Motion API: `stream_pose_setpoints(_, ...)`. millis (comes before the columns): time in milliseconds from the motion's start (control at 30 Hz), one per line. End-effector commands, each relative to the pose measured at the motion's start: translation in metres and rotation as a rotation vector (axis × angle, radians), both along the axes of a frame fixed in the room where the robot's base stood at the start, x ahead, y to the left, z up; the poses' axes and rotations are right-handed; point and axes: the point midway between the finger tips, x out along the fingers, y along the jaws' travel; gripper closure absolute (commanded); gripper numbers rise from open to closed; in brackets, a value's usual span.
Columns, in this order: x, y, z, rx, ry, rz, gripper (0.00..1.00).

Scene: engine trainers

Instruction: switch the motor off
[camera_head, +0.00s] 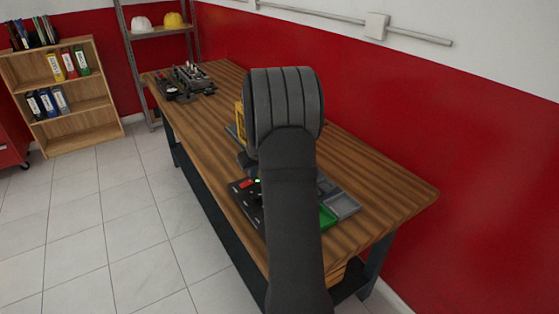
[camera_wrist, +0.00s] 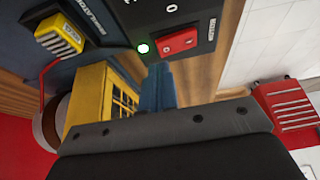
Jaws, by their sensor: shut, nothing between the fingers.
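A red rocker switch (camera_wrist: 178,43) sits on a dark control panel (camera_wrist: 205,14) at the top of the wrist view, beside a bright green lamp (camera_wrist: 143,48) that looks lit. My gripper (camera_wrist: 161,68) has its blue fingers together and empty, with the tips just below the switch in this view. I cannot tell whether they touch the panel. In the head view, the panel (camera_head: 239,193) lies on the wooden bench with a small red part (camera_head: 246,183) on it; my arm covers much of it and hides the gripper.
A yellow box (camera_wrist: 88,97) and a yellow-topped connector (camera_wrist: 60,37) with a red cable are left of the fingers. The wooden bench (camera_head: 395,190) also holds grey and green trays (camera_head: 340,205) and another dark assembly (camera_head: 188,80) at its far end.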

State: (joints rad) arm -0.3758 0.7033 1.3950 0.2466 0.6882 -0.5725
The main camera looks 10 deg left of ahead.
Motion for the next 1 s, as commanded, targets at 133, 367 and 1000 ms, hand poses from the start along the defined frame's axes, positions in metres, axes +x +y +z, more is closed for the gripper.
stream_pose_setpoints(133, 0.0000, 0.0000, 0.0000, 0.000, 0.000, 0.000, 1.00)
stream_pose_setpoints(367, 0.0000, 0.0000, 0.0000, 0.000, 0.000, 0.000, 1.00)
stream_pose_setpoints(1000, -0.0002, -0.0001, -0.0083, 0.000, 0.001, 0.000, 1.00)
